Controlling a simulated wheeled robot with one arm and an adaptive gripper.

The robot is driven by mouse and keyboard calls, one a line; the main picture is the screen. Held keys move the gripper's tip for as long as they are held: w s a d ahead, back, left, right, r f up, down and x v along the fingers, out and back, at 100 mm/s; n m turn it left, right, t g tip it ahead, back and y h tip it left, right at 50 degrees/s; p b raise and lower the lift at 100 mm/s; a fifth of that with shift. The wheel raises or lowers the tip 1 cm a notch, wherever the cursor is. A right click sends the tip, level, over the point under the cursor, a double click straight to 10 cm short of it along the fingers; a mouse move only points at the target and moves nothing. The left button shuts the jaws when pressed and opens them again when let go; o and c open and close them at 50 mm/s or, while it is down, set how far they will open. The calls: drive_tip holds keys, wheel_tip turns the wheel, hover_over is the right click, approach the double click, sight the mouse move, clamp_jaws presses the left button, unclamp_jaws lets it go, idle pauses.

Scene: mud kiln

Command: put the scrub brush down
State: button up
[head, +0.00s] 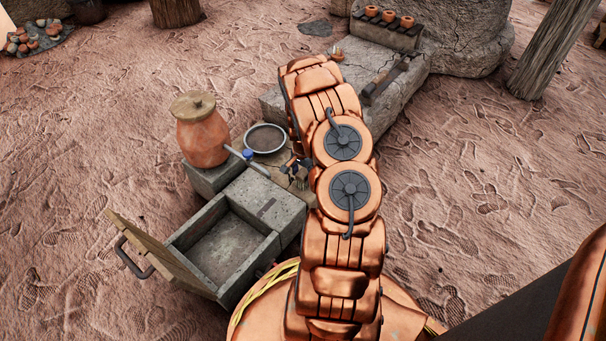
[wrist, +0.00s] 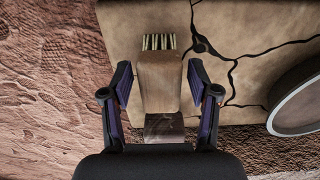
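The scrub brush (wrist: 159,85) is a pale wooden block with bristles at its far end in the wrist view. It lies between the two fingers of my gripper (wrist: 159,70), over a cracked tan slab (wrist: 235,65). The purple-padded fingers stand apart, with a narrow gap showing on each side of the block. Whether the brush rests fully on the slab is not clear. In the head view my gripper (head: 297,168) is small and partly hidden by my arm, low beside the round pan.
A round grey-rimmed pan (head: 266,138) lies left of my gripper. A lidded clay jar (head: 202,130) stands behind an open stone drawer box (head: 258,203). A blue-ended stick (head: 240,155) lies between them. A stone ledge (head: 400,105) with small pots (head: 389,16) is at the back right.

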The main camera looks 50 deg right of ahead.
sight(303, 173)
idle(0.3)
wheel_tip(303, 173, up, 12)
drive_tip(key=p, duration=0.4)
drive_tip(key=s+a+r+n+g, duration=0.15)
drive_tip(key=a+r+n, duration=0.25)
drive_tip(key=a+r, duration=0.9)
drive_tip(key=s+a+r+n, duration=0.55)
drive_tip(key=a+r, duration=0.35)
drive_tip(key=a, duration=0.3)
drive_tip(key=s+a+r+n+g, duration=0.1)
drive_tip(key=s+a+r+n, duration=0.2)
drive_tip(key=s+a, duration=0.3)
drive_tip(key=s+a+r+n+g, duration=0.1)
drive_tip(key=s+a+r+n, duration=0.2)
drive_tip(key=s+a, duration=0.4)
drive_tip(key=s+n, duration=0.1)
drive_tip(key=s, duration=0.6)
drive_tip(key=shift+s+n, duration=0.2)
drive_tip(key=shift+n, duration=0.15)
drive_tip(key=shift+a+r, duration=0.1)
